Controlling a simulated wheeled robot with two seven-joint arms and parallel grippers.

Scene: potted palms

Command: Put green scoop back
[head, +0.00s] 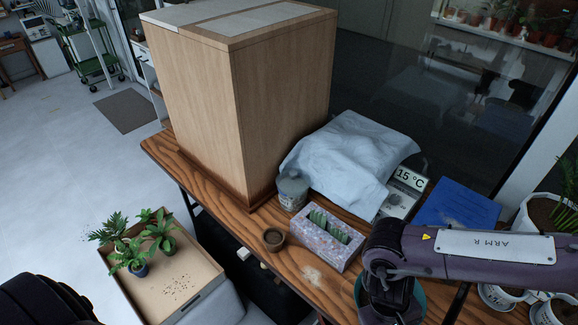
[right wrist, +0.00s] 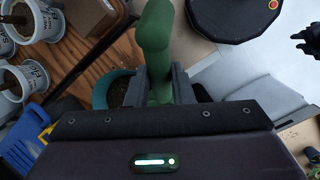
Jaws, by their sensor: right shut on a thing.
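The green scoop (right wrist: 155,40) is held in my right gripper (right wrist: 158,85), whose two fingers close on its green handle from either side. The scoop's far end is hidden behind the handle and fingers. A teal pot with dark soil (right wrist: 101,92) lies behind the fingers in the right wrist view; I cannot tell whether the scoop touches it. In the head view my right arm hides the scoop and most of the teal pot (head: 421,302). A small dark shape at the right edge of the right wrist view may be my left gripper (right wrist: 305,40); its fingers are unclear.
A tall wooden cabinet (head: 230,110) blocks the back. White pots (right wrist: 25,80) stand close by. A plant tray (head: 200,292) is lower left.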

